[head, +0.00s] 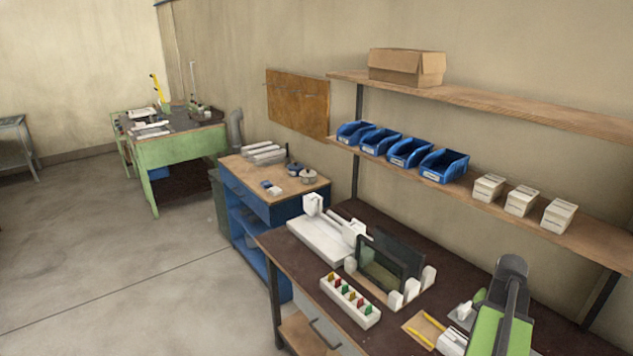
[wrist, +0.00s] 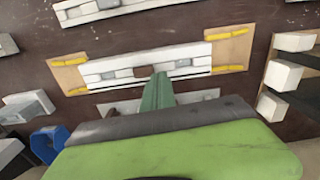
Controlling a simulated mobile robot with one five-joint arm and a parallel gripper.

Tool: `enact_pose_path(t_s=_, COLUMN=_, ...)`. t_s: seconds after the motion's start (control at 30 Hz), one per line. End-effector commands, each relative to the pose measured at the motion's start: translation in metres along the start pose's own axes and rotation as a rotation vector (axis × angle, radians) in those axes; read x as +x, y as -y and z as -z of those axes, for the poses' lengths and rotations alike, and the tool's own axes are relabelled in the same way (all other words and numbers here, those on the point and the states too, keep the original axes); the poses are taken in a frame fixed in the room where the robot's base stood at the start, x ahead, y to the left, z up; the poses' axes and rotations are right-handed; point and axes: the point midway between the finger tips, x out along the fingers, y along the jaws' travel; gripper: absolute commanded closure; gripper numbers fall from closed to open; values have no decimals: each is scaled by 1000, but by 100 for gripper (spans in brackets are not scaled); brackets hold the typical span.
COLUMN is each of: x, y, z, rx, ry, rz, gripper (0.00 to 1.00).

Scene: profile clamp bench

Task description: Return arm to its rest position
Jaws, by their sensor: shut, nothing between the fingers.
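My gripper (wrist: 159,80) shows in the wrist view as a green body with narrow green fingers pointing away from the camera. The fingers are shut with nothing between them. They appear over a long white profile-like fixture (wrist: 205,58) with a small brown block in its middle; I cannot tell the gap between them. Tan pads (wrist: 231,48) with yellow strips lie at its ends. In the head view my green and dark grey arm stands over the right front of the dark bench (head: 290,262), and its gripper fingers cannot be made out there.
A rack of coloured pieces (head: 350,301), a dark upright panel (head: 385,262) and a white device (head: 322,240) stand left of my arm. Shelves behind hold blue bins (head: 443,166), white boxes (head: 521,201) and a cardboard box (head: 406,67). Open floor (head: 110,270) lies at left.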

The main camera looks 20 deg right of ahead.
Motion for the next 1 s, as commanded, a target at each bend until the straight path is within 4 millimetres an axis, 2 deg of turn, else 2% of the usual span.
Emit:
enact_pose_path(t_s=0.03, x=6, y=37, z=-10, rx=-64, ry=0, rz=1, gripper=100)
enact_pose_path(t_s=0.07, x=8, y=59, z=-19, rx=-106, ry=0, rz=1, gripper=100)
enact_pose_path(t_s=0.1, x=11, y=92, z=-33, rx=-166, ry=0, rz=1, gripper=100)
enact_pose_path(t_s=0.17, x=16, y=139, z=-61, rx=-259, ry=0, rz=1, gripper=100)
enact_pose_path(t_s=0.2, x=18, y=168, z=-81, rx=-320, ry=0, rz=0, gripper=100)
enact_pose_path(t_s=0.27, x=23, y=209, z=-115, rx=-414, ry=0, rz=0, gripper=100)
enact_pose_path(t_s=0.3, x=26, y=234, z=-140, rx=-480, ry=0, rz=0, gripper=100)
enact_pose_path(t_s=0.37, x=30, y=268, z=-180, rx=-582, ry=0, rz=0, gripper=100)
enact_pose_path(t_s=0.4, x=32, y=288, z=-209, rx=-653, ry=0, rz=0, gripper=100)
enact_pose_path(t_s=0.5, x=39, y=327, z=-280, rx=-827, ry=0, rz=0, gripper=100)
enact_pose_path(t_s=0.6, x=43, y=348, z=-338, rx=-975, ry=0, rz=0, gripper=100)
enact_pose_path(t_s=0.73, x=45, y=352, z=-385, rx=-1120, ry=0, rz=0, gripper=100)
enact_pose_path(t_s=0.8, x=44, y=344, z=-383, rx=-1173, ry=0, rz=0, gripper=100)
enact_pose_path(t_s=1.0, x=43, y=347, z=-381, rx=-1200, ry=0, rz=0, gripper=100)
